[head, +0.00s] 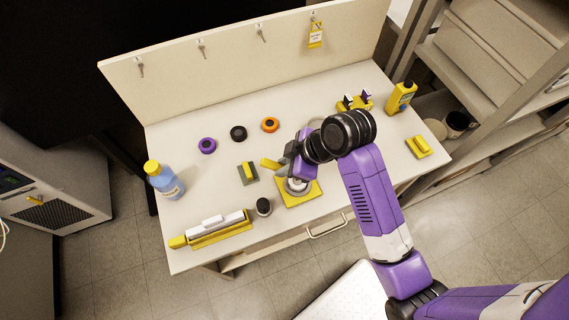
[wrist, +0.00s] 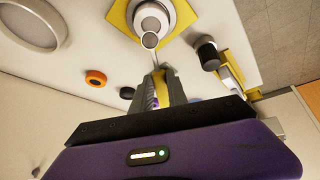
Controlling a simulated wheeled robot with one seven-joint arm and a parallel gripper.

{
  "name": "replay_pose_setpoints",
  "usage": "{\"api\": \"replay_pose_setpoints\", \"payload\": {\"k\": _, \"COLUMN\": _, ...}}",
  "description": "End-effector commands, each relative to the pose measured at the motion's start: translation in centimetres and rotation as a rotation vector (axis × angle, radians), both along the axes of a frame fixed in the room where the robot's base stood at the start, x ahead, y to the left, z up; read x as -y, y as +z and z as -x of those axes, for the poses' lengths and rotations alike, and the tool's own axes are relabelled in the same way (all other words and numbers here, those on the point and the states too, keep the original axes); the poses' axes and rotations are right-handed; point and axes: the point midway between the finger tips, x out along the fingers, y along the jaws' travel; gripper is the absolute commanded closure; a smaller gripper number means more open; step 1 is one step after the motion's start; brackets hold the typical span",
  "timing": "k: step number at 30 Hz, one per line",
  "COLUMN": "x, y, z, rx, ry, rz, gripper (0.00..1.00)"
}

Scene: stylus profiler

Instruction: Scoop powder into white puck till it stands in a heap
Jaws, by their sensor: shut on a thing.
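The white puck (wrist: 152,18) sits on a square yellow plate (head: 312,195) near the table's front edge. It also shows in the head view (head: 298,189), partly hidden by my gripper. My gripper (wrist: 160,85) is shut on the yellow handle of a scoop. The scoop's small round bowl (wrist: 150,40) overlaps the puck's near edge in the wrist view; I cannot tell whether it touches. Powder in the bowl or puck cannot be made out.
A dark jar (head: 264,207) stands just left of the plate. A white roller-like piece on a yellow holder (head: 220,235) lies front left, a blue bottle (head: 165,182) far left. Purple (head: 207,145), black (head: 238,133) and orange (head: 270,125) rings lie behind.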

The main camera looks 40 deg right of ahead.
Motion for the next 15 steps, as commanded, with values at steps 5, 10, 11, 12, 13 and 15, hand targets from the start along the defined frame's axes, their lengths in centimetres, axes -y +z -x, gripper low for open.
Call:
{"api": "replay_pose_setpoints", "payload": {"k": 5, "x": -0.26, "y": -0.35, "z": 0.29, "rx": 0.034, "ry": -0.026, "rz": 0.038, "gripper": 1.00}}
{"api": "replay_pose_setpoints", "payload": {"k": 10, "x": -0.21, "y": -0.03, "z": 0.18, "rx": 0.064, "ry": -0.049, "rz": 0.067, "gripper": 1.00}}
{"api": "replay_pose_setpoints", "payload": {"k": 11, "x": -0.20, "y": -0.02, "z": 0.18, "rx": 0.064, "ry": -0.050, "rz": 0.066, "gripper": 1.00}}
{"api": "replay_pose_setpoints", "payload": {"k": 12, "x": -0.21, "y": -0.03, "z": 0.18, "rx": 0.063, "ry": -0.050, "rz": 0.066, "gripper": 1.00}}
{"api": "replay_pose_setpoints", "payload": {"k": 13, "x": -0.21, "y": -0.03, "z": 0.18, "rx": 0.063, "ry": -0.050, "rz": 0.066, "gripper": 1.00}}
{"api": "replay_pose_setpoints", "payload": {"k": 15, "x": -0.35, "y": -0.27, "z": 0.29, "rx": 0.073, "ry": -0.056, "rz": 0.077, "gripper": 1.00}}
